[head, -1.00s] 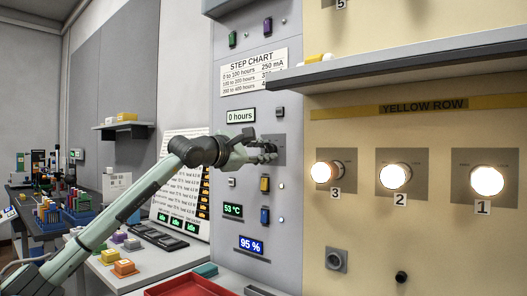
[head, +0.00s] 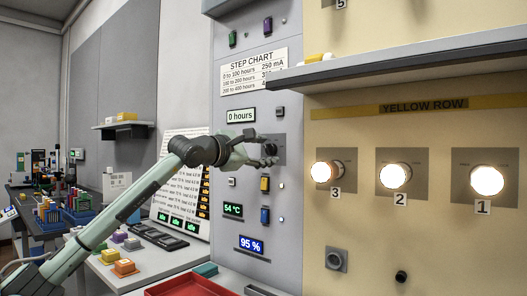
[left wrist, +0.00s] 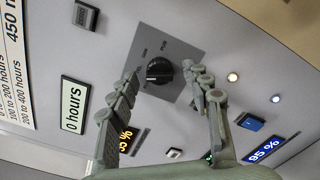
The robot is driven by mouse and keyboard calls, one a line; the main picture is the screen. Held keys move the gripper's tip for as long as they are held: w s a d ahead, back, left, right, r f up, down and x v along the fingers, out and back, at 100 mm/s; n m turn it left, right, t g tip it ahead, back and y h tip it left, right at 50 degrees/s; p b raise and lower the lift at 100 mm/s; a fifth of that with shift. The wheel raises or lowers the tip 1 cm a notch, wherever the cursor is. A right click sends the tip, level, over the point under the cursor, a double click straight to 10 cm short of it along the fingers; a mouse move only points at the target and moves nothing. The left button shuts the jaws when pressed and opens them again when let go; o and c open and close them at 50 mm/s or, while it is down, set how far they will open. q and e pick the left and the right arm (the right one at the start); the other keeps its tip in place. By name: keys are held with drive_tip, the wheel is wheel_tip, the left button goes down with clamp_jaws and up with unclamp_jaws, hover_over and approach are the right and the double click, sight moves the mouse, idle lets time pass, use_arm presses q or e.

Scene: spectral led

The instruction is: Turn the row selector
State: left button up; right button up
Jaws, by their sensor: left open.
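The row selector is a black knob (left wrist: 159,71) on a grey square plate (left wrist: 182,53) in the left wrist view. It also shows in the head view, where the knob (head: 271,148) sits on the grey panel below the "0 hours" display. My left gripper (left wrist: 161,77) is open, with one finger on each side of the knob. Both fingers look apart from it. In the head view my left gripper (head: 266,151) is at the plate and hides part of it. My right gripper is not in view.
A "0 hours" display (head: 241,116), a yellow switch (head: 265,184) and a blue switch (head: 265,215) are close by on the panel. A shelf (head: 400,68) juts out at the upper right. Lit lamps (head: 395,176) line the yellow row. A red tray (head: 190,287) lies below.

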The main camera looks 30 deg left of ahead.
use_arm(q)
drive_tip(key=s, duration=1.2)
drive_tip(key=shift+a, duration=0.45)
